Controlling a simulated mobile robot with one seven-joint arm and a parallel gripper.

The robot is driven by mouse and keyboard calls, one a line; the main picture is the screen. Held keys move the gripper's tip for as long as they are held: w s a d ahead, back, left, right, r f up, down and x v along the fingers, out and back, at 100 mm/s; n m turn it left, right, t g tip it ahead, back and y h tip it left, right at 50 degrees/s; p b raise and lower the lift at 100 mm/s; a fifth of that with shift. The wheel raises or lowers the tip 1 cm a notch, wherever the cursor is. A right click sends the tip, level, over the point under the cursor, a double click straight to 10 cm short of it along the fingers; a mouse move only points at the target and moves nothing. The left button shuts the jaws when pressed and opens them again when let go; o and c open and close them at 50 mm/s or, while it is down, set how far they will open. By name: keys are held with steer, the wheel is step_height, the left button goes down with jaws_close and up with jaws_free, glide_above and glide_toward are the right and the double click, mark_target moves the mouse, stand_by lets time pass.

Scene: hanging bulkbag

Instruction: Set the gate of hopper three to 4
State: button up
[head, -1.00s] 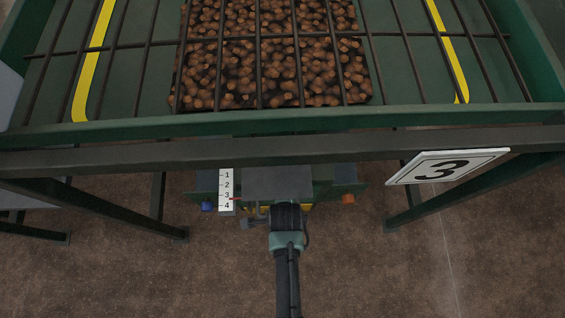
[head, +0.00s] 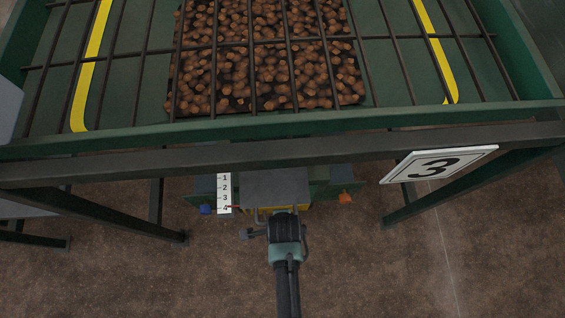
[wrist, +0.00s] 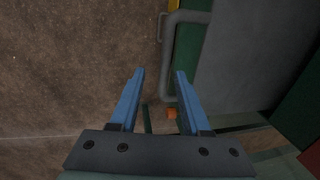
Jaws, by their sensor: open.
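Hopper three stands ahead, marked by a white sign with a black 3 (head: 438,164). Under it is a grey gate plate (head: 274,187), also large at right in the wrist view (wrist: 245,60). A white scale (head: 224,192) numbered 1 to 4 hangs left of the plate; a red pointer (head: 233,206) is level with about the 4. A grey bar handle (wrist: 166,60) sits on the gate's edge. My gripper (wrist: 161,72) is open, its blue fingers apart, with the handle showing between and beyond the tips. Whether they touch it I cannot tell. The head view hides the fingers.
A blue knob (head: 205,209) is left of the scale and an orange knob (head: 346,197) is right of the plate. Dark frame legs (head: 110,215) stand either side. Brown lumps (head: 265,60) lie under the hopper's grid. The floor in front is clear.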

step_height(320, 180, up, 12)
steer(key=s+p, duration=0.2)
steer(key=p, duration=0.1)
steer(key=shift+s+r+p, duration=0.2)
steer(key=shift+s+p, duration=0.05)
steer(key=shift+p, duration=0.15)
